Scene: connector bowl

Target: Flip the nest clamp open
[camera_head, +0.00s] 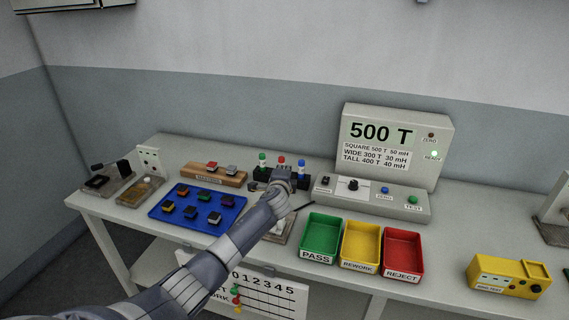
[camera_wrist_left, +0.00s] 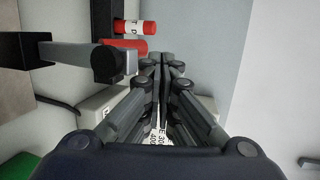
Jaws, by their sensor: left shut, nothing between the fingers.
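My left gripper (camera_head: 284,178) reaches over the middle of the bench, in front of a row of small bottles. In the left wrist view its fingers (camera_wrist_left: 160,62) are shut together with nothing between them. A pale fixture plate (camera_head: 283,228) lies under and beside my left arm, with a dark lever (camera_head: 303,208) at its edge; my arm hides much of it. In the left wrist view a grey bar with a black round end (camera_wrist_left: 108,62) stands left of the fingers, apart from them. I cannot tell for certain which part is the nest clamp. My right gripper is not in view.
A blue tray (camera_head: 157,209) with several coloured blocks lies left of my arm. Green (camera_head: 319,255), yellow (camera_head: 358,262) and red (camera_head: 400,270) bins stand at the front right. A tester with a display (camera_head: 384,132) stands behind them. A yellow box (camera_head: 485,271) is farther right.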

